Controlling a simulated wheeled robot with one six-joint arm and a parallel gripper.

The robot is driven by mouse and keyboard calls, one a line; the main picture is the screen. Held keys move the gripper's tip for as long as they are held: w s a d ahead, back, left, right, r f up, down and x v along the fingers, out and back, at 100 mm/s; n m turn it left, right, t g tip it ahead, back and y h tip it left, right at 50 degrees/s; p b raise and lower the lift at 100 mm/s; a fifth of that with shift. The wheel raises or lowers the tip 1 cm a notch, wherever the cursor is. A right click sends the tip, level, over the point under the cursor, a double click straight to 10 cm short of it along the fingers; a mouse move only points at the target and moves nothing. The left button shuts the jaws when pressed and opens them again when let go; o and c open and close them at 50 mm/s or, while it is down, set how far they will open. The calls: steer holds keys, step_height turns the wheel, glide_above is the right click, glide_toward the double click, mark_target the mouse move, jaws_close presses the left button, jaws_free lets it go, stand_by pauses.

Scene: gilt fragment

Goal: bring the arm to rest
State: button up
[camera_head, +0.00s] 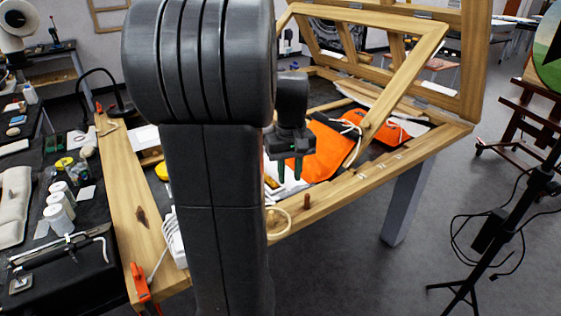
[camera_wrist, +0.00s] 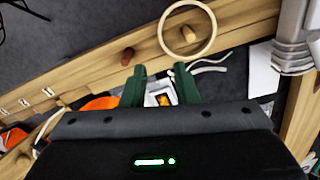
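My gripper (camera_head: 290,178) hangs fingers down near the front edge of the wooden worktable (camera_head: 440,140), right of my dark arm link in the head view. In the wrist view its two green fingers (camera_wrist: 160,80) stand apart with nothing held between them. My large dark arm links cover the middle of the head view and hide part of the table.
A pale ring (camera_wrist: 187,27) lies by a wooden peg (camera_wrist: 127,56) at the table edge. Orange cloth (camera_head: 325,145) lies inside, under a raised wooden frame (camera_head: 425,35). White jars (camera_head: 58,218) stand left. A tripod (camera_head: 500,225) with cables stands right; grey floor (camera_head: 370,275) is open between.

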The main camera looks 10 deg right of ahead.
mark_target(288, 215)
step_height(288, 215, down, 14)
steer(key=shift+r+b, duration=0.25)
steer(key=shift+b, duration=0.45)
steer(key=shift+r+p, duration=0.3)
steer(key=shift+r, duration=0.1)
